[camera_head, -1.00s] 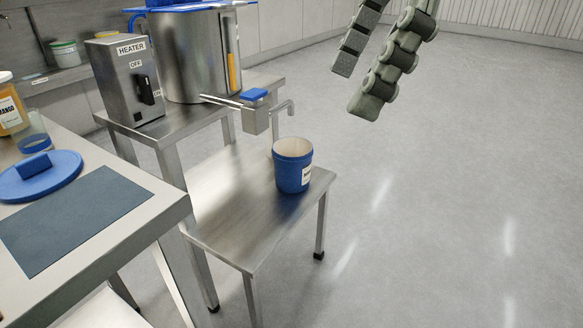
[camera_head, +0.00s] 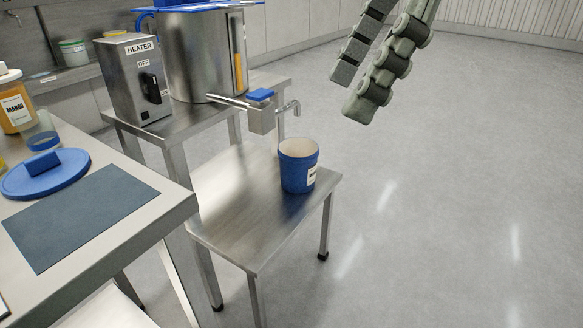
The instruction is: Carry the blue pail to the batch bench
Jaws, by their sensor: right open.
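The blue pail (camera_head: 298,172) stands upright on a low steel table (camera_head: 235,225), near its right end and just below the filler's spout. It has a white label on its right side, and its pale inside shows at the top. My right gripper (camera_head: 352,98) hangs in at the top, above and to the right of the pail. It is open and empty, and apart from the pail. My left gripper is not in view. I cannot tell which surface is the batch bench; a white-topped bench (camera_head: 150,215) with a dark mat (camera_head: 78,217) is at the left.
A steel tank (camera_head: 195,55) and a heater box (camera_head: 133,78) stand on a higher table behind. The spout (camera_head: 262,115) juts out near the pail. A blue lid (camera_head: 45,174) and a mango jar (camera_head: 15,108) sit on the left bench. The floor at right is clear.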

